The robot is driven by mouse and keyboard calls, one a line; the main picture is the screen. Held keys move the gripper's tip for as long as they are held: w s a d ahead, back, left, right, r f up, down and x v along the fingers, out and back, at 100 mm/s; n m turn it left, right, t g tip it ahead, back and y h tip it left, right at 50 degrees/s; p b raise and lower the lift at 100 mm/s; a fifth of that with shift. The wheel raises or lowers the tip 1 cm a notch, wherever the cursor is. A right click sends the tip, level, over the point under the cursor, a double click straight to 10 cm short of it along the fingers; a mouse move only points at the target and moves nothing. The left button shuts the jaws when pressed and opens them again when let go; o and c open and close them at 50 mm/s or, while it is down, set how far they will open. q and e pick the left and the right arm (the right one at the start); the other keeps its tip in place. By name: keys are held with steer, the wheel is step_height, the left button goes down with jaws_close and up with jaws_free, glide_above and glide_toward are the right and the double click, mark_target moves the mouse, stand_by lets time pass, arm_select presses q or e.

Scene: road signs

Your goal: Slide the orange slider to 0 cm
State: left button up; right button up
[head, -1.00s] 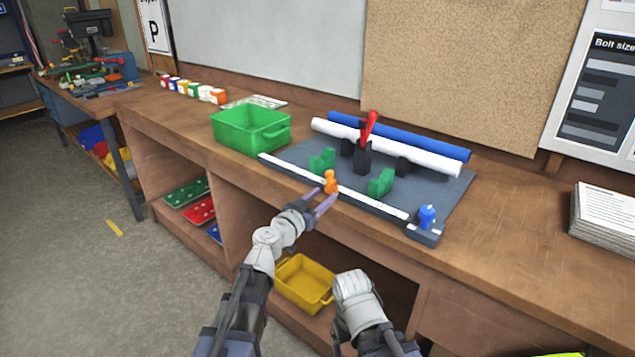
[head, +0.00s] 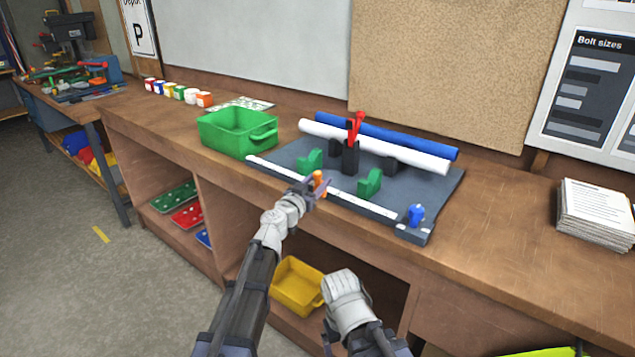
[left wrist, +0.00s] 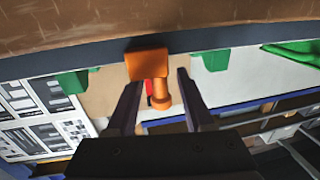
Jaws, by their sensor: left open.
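The orange slider (head: 318,183) sits on the white rail (head: 352,200) along the front edge of a dark board, left of the rail's middle. My left gripper (head: 314,187) is at the slider, with its fingers on either side of it. In the left wrist view the orange slider (left wrist: 149,78) stands between the open fingers of the left gripper (left wrist: 155,100), with gaps visible on both sides. A blue piece (head: 416,214) stands at the rail's right end. My right arm is low in front of the bench; its gripper's fingers are not visible.
Two green blocks (head: 370,183) and a black stand with red handles (head: 351,150) are on the board behind the rail. White and blue rolls lie at the back. A green bin (head: 237,132) stands near the rail's left end.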

arm_select(q)
steer(key=shift+c, duration=0.3)
jaws_close()
stand_by(1.1)
